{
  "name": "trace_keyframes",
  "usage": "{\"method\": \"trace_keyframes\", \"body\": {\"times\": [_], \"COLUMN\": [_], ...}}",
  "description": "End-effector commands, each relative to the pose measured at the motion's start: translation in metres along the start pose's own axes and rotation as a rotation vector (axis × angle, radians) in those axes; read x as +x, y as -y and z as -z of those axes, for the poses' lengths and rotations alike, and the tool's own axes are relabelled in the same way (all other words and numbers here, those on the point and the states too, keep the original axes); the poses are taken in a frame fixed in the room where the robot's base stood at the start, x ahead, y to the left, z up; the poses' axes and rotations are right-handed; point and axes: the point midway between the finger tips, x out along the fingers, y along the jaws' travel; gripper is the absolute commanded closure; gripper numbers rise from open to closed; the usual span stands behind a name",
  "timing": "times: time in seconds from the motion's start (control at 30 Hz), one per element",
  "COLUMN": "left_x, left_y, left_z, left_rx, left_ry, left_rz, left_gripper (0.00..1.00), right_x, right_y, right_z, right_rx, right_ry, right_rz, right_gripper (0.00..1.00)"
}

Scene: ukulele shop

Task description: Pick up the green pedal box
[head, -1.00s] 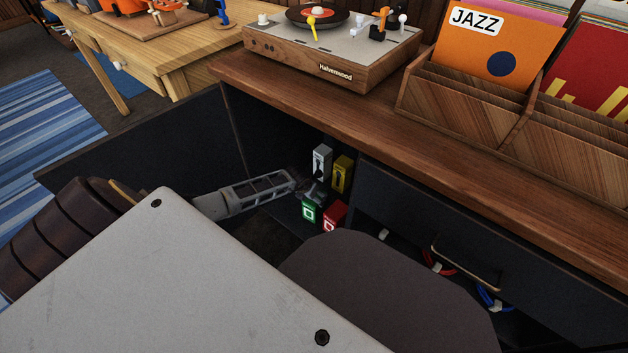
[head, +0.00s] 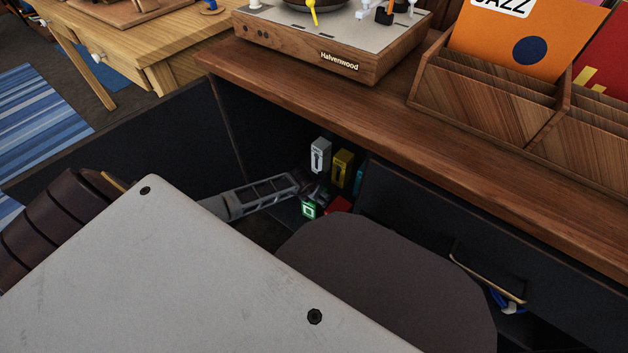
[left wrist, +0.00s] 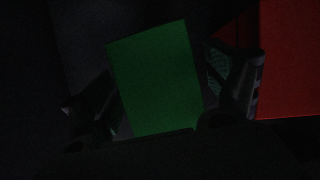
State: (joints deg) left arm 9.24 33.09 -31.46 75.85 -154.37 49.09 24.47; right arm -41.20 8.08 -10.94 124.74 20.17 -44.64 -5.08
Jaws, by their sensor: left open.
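The green pedal box (head: 309,210) stands in the dark open cabinet, beside a red box (head: 338,206). My left gripper (head: 312,192) reaches into the cabinet from the left, and its fingers are at the green box. In the left wrist view the green box (left wrist: 157,80) fills the middle, between the two fingers of my open left gripper (left wrist: 165,100). One finger is at its left and the other at its right, near the red box (left wrist: 290,60). I cannot tell whether either finger touches the green box. My right gripper is not in view.
A grey box (head: 320,156), a yellow box (head: 341,168) and a partly hidden blue box (head: 359,181) stand behind. The cabinet's wooden top (head: 290,105) overhangs the opening and carries a record player (head: 335,50). A drawer with a handle (head: 487,277) is at the right.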

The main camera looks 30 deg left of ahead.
Motion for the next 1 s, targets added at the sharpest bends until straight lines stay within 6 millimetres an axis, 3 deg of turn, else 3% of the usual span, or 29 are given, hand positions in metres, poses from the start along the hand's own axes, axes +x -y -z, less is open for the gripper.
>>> {"method": "trace_keyframes", "body": {"times": [0.2,0.8,1.0], "left_x": [-0.0001,-0.0001,-0.0005], "left_y": [-0.0003,-0.0004,-0.0004], "left_z": [-0.0001,-0.0002,-0.0014], "left_rx": [0.000,0.000,0.000], "left_ry": [0.000,0.000,0.002], "left_rz": [0.000,0.000,0.000], "left_gripper": [0.15,0.92,0.95], "right_x": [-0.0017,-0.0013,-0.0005], "right_y": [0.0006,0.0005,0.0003], "right_z": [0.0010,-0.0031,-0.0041], "right_rx": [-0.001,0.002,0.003], "right_ry": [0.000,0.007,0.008], "right_rz": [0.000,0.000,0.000], "right_gripper": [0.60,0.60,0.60]}}
